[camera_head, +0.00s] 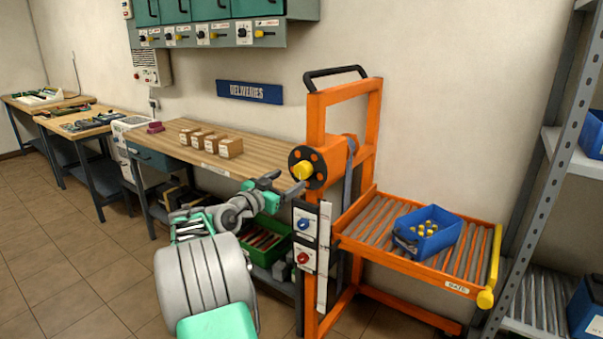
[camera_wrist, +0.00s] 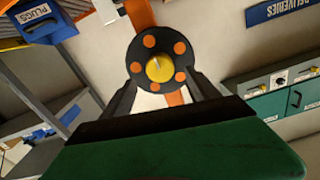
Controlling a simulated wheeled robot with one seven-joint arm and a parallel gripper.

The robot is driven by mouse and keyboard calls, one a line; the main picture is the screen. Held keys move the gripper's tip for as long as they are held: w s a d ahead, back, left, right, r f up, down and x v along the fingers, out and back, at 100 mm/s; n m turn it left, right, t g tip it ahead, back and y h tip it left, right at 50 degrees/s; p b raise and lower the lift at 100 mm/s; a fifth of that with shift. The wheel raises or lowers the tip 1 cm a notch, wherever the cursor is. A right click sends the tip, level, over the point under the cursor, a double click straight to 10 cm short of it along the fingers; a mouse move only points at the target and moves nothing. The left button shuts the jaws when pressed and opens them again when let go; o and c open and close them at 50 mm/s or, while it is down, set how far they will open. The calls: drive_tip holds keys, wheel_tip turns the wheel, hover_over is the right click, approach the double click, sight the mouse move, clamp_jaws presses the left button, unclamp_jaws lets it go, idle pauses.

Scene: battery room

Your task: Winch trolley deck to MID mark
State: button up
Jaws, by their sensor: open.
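The orange trolley (camera_head: 317,130) stands against the wall, with a roller deck (camera_head: 370,243) on its right side. A blue bin (camera_head: 441,240) with several yellow-topped items sits on the deck. The winch wheel (camera_head: 297,160) is a black disc with orange spots and a yellow centre knob (camera_head: 301,171), high on the trolley's mast. It also shows in the wrist view (camera_wrist: 160,67). My gripper (camera_head: 284,190) is open just in front of the wheel, its fingers (camera_wrist: 162,95) to either side of it in the wrist view. Whether they touch it, I cannot tell. I cannot make out a MID mark.
A panel with a blue knob (camera_head: 304,224) and a red knob (camera_head: 302,258) is on the trolley's front, below the wheel. A wooden bench (camera_head: 200,150) with several small boxes stands left. A grey shelf rack (camera_head: 545,150) stands right. Tiled floor (camera_head: 60,250) is clear at left.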

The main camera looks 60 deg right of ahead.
sight(300, 173)
drive_tip(key=d, duration=0.2)
drive_tip(key=s+d, duration=0.1)
drive_tip(key=d, duration=0.2)
drive_tip(key=d+p, duration=0.1)
drive_tip(key=d, duration=0.1)
drive_tip(key=shift+s+d, duration=0.15)
drive_tip(key=shift+d, duration=0.2)
drive_tip(key=shift+c, duration=0.2)
drive_tip(key=c, duration=1.3)
